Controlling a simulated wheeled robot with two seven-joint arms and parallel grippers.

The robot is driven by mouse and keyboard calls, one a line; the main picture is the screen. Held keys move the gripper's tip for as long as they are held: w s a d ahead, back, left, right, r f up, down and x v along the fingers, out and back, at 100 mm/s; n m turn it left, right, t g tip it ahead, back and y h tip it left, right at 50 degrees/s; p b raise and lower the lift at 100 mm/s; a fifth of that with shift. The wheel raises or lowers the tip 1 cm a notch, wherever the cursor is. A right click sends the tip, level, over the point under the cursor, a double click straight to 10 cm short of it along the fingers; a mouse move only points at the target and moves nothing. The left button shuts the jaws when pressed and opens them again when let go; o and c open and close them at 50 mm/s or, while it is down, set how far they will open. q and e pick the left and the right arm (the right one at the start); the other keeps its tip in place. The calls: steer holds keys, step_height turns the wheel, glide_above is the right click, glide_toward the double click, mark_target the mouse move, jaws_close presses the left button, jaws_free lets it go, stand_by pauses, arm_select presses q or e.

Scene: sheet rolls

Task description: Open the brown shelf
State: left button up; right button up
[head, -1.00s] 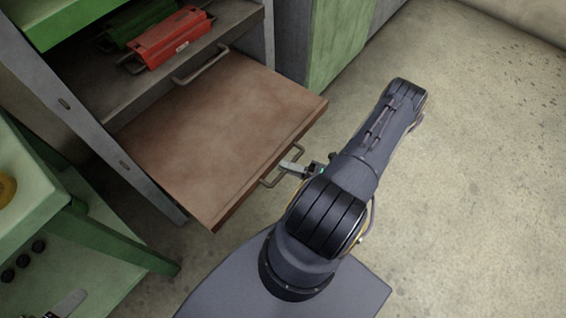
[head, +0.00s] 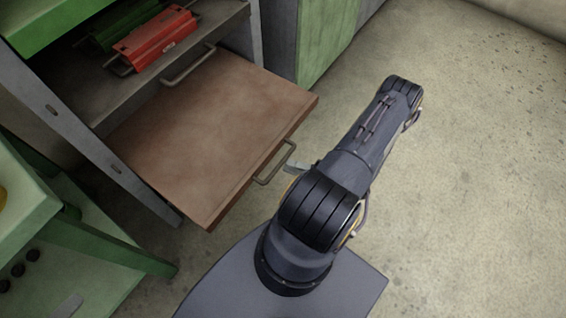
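The brown shelf (head: 215,125) is pulled out of the grey cabinet and shows its flat, empty top. Its grey bar handle (head: 274,164) is on the front edge, at the right. My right gripper (head: 297,168) is just to the right of the handle and looks apart from it. Most of that gripper is hidden behind my own arm, so its fingers are unclear. My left gripper is not in view.
Above the brown shelf, a grey shelf (head: 100,88) with its own handle (head: 188,66) carries a red item (head: 155,40) and a green item (head: 125,28). A green cart (head: 100,245) stands at the lower left. The floor on the right is clear.

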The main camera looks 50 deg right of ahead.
steer(key=v, duration=0.3)
steer(key=shift+s+d+f, duration=0.1)
steer(key=shift+s+d, duration=0.05)
steer(key=shift+s, duration=0.2)
stand_by(0.3)
